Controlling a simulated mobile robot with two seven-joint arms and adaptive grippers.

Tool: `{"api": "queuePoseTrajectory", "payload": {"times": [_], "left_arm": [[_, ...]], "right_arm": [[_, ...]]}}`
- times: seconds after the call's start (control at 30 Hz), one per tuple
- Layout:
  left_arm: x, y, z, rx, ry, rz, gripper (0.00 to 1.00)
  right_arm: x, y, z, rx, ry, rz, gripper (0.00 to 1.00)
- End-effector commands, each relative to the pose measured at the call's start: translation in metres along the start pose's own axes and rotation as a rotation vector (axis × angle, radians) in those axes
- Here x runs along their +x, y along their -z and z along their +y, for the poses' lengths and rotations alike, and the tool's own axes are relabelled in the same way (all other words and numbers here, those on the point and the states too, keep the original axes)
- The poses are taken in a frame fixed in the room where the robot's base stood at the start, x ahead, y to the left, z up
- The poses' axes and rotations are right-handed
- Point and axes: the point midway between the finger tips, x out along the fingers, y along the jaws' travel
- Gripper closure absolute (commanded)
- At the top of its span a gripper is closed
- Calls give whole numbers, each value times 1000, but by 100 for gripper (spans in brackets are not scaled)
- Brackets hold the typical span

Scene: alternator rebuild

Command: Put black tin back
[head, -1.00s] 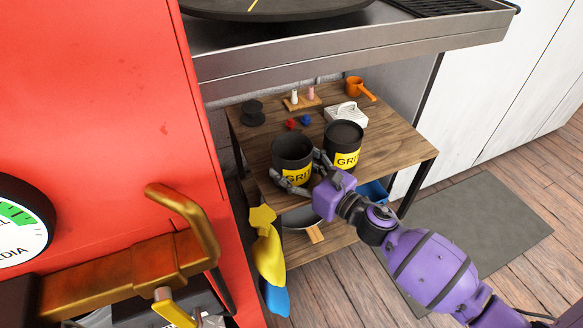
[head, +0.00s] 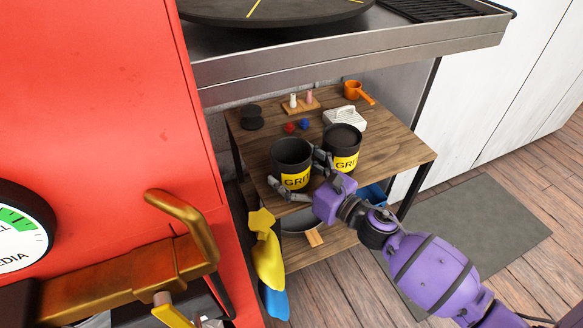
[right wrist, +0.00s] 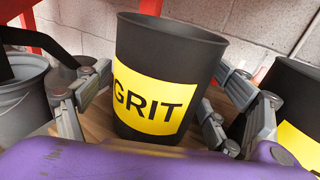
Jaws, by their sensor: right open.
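A black open-topped tin (head: 291,155) with a yellow GRIT label stands upright on the front part of the wooden table (head: 395,150). A second black GRIT tin (head: 342,140), its top filled or covered dark, stands close on its right. My right gripper (head: 296,170) is open, with one finger on each side of the left tin and the right finger in the gap between the tins. In the right wrist view the tin (right wrist: 165,60) stands between the spread fingers (right wrist: 165,85), with visible space on the right side. My left gripper is not in view.
Behind the tins are red and blue small pieces (head: 297,125), a white box (head: 345,117), an orange pot (head: 354,91) and a dark spool-like object (head: 250,118). A metal counter (head: 350,55) overhangs the back. Yellow and blue cloths (head: 267,255) hang at the front left.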

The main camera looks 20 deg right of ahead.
Motion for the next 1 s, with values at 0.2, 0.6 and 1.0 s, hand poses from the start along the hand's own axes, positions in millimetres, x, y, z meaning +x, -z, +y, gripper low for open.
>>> {"api": "queuePoseTrajectory", "payload": {"times": [0.2, 0.6, 1.0], "left_arm": [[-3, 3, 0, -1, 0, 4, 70], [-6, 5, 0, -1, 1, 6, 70], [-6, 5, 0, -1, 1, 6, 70]], "right_arm": [[-46, 3, 0, 5, 4, 6, 14], [-111, 2, 0, 2, 2, 3, 14], [-116, 2, 0, 1, 1, 3, 14]]}}
